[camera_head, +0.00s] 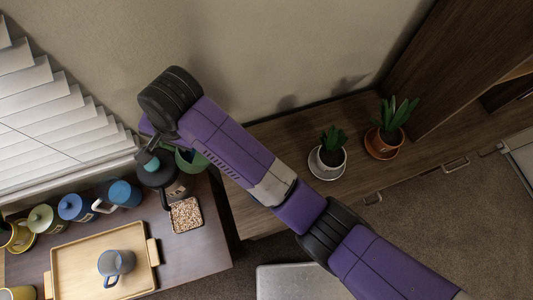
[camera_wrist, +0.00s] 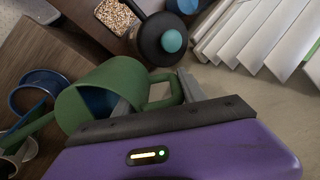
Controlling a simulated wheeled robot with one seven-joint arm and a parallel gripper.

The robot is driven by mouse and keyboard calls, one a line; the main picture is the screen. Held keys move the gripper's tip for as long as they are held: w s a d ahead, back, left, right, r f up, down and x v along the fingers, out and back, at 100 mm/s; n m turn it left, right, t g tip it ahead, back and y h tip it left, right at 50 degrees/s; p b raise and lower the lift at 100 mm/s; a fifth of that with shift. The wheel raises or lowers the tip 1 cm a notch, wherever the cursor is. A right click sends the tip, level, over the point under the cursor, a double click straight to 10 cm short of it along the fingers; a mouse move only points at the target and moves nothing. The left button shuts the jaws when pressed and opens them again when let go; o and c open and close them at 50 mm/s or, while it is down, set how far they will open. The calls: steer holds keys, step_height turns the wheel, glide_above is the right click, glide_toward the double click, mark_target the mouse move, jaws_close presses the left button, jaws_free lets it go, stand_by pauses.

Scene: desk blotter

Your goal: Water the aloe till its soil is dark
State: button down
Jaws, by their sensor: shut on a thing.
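My gripper (camera_wrist: 158,92) is shut on the handle of a green watering can (camera_wrist: 88,92). The can's open top shows a blue inside in the wrist view, and its spout points left. In the head view the can (camera_head: 190,160) is partly hidden by my arm, above the back of the left desk. Two green spiky plants stand on the brown cabinet to the right: one in a white pot (camera_head: 330,163) on a white saucer, one in a terracotta pot (camera_head: 384,143) on a matching saucer. I cannot tell which is the aloe, nor how dark either soil is.
A dark kettle with a teal knob (camera_wrist: 160,38) and a dish of pebbles (camera_head: 186,215) stand close to the can. A wooden tray (camera_head: 75,258) holds a grey mug (camera_head: 117,263). Several mugs and jars line the blinds. A round blue thing (camera_wrist: 35,78) shows in the wrist view.

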steer(key=f, duration=0.1)
steer(key=a+f+h, duration=0.2)
steer(key=f, duration=0.1)
steer(key=shift+w+f+g+b, duration=0.1)
steer(key=shift+w+g+b, duration=0.2)
steer(key=shift+b, duration=0.05)
steer(key=shift+a+h+p, duration=0.25)
steer(key=shift+h+p, duration=0.1)
steer(key=shift+h, duration=0.25)
steer(key=shift+w+a+r+h, duration=0.15)
steer(key=shift+r+h, duration=0.05)
steer(key=shift+h, duration=0.1)
steer(key=shift+r+g+h, duration=0.1)
steer(key=shift+g+h, duration=0.2)
